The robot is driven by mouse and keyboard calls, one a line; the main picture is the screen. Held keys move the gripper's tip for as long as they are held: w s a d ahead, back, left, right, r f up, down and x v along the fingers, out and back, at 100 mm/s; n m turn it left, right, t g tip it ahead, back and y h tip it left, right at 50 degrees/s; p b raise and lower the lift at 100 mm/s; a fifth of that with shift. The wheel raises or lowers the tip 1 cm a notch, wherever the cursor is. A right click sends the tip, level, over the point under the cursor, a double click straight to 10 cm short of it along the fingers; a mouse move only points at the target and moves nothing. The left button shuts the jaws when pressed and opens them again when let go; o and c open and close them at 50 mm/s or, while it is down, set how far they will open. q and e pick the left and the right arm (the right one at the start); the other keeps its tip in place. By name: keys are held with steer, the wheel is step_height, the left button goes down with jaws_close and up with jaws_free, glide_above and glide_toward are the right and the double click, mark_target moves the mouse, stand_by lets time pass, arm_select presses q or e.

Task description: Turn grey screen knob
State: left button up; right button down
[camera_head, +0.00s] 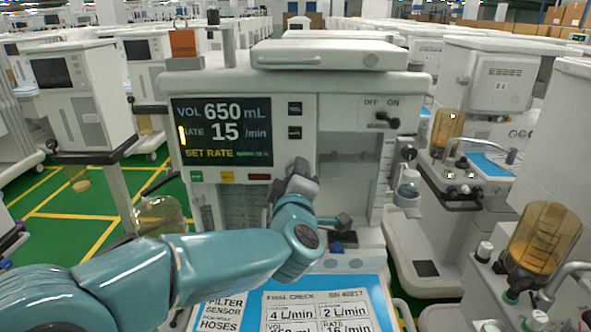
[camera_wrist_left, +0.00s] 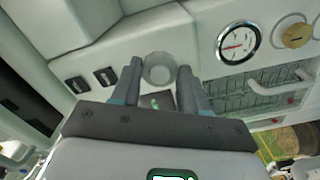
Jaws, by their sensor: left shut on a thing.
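The cart's dark screen (camera_head: 222,131) reads VOL 650 mL and RATE 15 /min, with SET RATE in yellow below and a yellow bar beside the RATE row. The round grey screen knob (camera_wrist_left: 158,68) sits on the pale panel between the fingertips of my left gripper (camera_wrist_left: 159,72). The gripper is shut on it. In the head view my left gripper (camera_head: 297,183) is at the front panel, right of and below the screen, and it hides the knob there. My right gripper is in neither view.
A blue-edged card (camera_head: 318,300) on the worktop shows 4 L/min and 2 L/min; my arm covers part of it. An on/off switch (camera_head: 388,119) is at the panel's upper right. A pressure gauge (camera_wrist_left: 238,42) is right of the knob. Other carts stand close on both sides.

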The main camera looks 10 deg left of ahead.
arm_select(q)
steer(key=m+p, duration=0.2)
steer(key=m, duration=0.3)
steer(key=shift+a+r+m+p, duration=0.1)
steer(key=shift+r+m+p, duration=0.05)
steer(key=shift+m+p, duration=0.2)
stand_by(0.5)
steer(key=o, duration=1.1)
steer(key=shift+c, duration=0.2)
steer(key=shift+m, duration=0.25)
steer(key=s+d+b, duration=0.3)
steer(key=s, duration=1.3)
steer(key=shift+d, duration=0.15)
